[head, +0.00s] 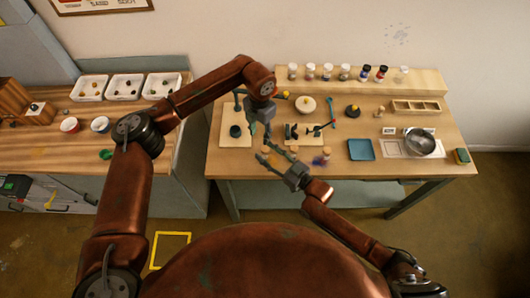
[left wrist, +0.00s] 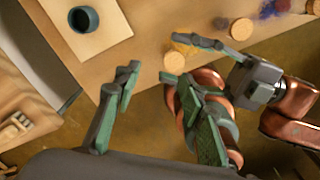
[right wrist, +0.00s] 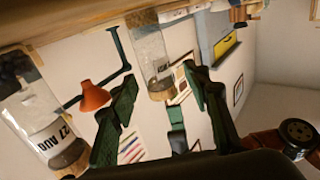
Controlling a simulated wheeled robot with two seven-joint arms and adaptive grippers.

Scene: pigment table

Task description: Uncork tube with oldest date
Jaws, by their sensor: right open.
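Corked glass tubes stand near the table's front edge. In the left wrist view, one cork (left wrist: 175,62) has yellow pigment beside it, and another cork (left wrist: 242,28) is farther right. The right wrist view, upside down, shows a tube labelled "21 AUG" (right wrist: 52,132) at left and another tube (right wrist: 150,52) between the finger directions, its label too small to read fully. My right gripper (head: 273,156) is open, fingers on either side of the yellow tube; contact is unclear. My left gripper (left wrist: 158,88) is open and empty, above the table's front edge.
A blue tray (head: 361,149), a metal bowl (head: 420,143) and a wooden compartment box (head: 416,106) occupy the table's right side. Several jars (head: 343,72) line the back shelf. A dark cup (left wrist: 83,19) stands on a pale board at left.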

